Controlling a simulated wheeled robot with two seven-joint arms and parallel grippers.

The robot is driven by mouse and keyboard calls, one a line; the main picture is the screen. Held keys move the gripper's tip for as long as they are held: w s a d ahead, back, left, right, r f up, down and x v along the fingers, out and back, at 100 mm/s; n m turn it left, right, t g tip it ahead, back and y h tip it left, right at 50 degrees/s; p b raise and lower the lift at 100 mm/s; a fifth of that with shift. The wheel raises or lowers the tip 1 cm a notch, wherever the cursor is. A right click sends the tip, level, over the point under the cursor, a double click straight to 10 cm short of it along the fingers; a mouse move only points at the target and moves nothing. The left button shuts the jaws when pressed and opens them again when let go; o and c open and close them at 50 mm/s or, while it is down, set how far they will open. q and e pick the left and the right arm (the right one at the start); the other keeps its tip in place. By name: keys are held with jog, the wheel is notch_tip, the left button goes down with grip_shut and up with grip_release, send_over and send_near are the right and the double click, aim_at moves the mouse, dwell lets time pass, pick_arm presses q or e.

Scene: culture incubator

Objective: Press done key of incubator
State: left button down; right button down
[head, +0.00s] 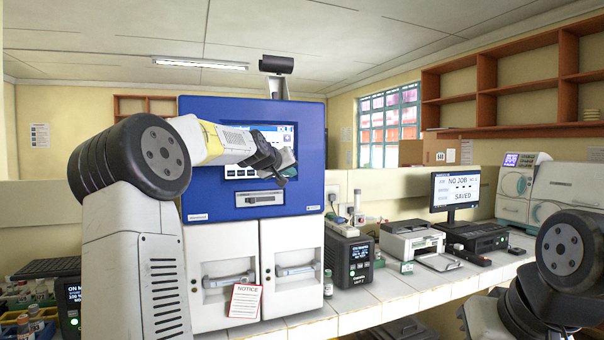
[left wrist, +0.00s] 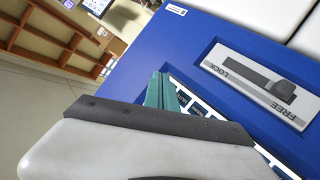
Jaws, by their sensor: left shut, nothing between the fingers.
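A tall cabinet with a blue upper front (head: 312,150), which I take to be the incubator, stands ahead. It has a lit touchscreen (head: 240,172) in its blue panel; my left arm hides much of the screen, and no done key can be made out. My left gripper (head: 284,168) is shut and empty in front of the screen's right part. In the left wrist view its teal fingertips (left wrist: 160,90) are together over the screen's edge (left wrist: 205,108); whether they touch cannot be told.
Below the screen is a lever panel (head: 259,198), marked FREE and LOCK in the left wrist view (left wrist: 262,88). White doors with handles and a notice (head: 245,300) are lower. A monitor (head: 455,190) reading "NO JOB SAVED" and several devices stand on the right counter.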

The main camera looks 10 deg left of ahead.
pick_arm(q)
jog(key=shift+s, duration=0.1)
jog(key=shift+s+d, duration=0.7)
jog(key=shift+s, duration=0.3)
jog(key=shift+s+d, duration=0.7)
jog(key=shift+s, duration=0.25)
jog(key=s+d+f+m+g, duration=0.2)
jog(key=s+d+f, duration=0.25)
jog(key=s, duration=0.35)
jog(key=s+d+f+m+g, duration=0.1)
jog(key=s+d+f+g, duration=0.1)
jog(key=s+d+f, duration=0.45)
jog(key=s+a+f+g, duration=0.1)
jog(key=s+f, duration=0.2)
jog(key=s, duration=0.6)
jog(key=s+a+f+g, duration=0.1)
jog(key=s+f, duration=0.3)
jog(key=s, duration=0.5)
jog(key=s+a+f+m+g, duration=0.1)
jog(key=s+f, duration=0.3)
jog(key=s, duration=0.5)
jog(key=shift+s+a+g, duration=0.2)
jog(key=shift+a+g, duration=0.05)
jog(key=shift+g, duration=0.35)
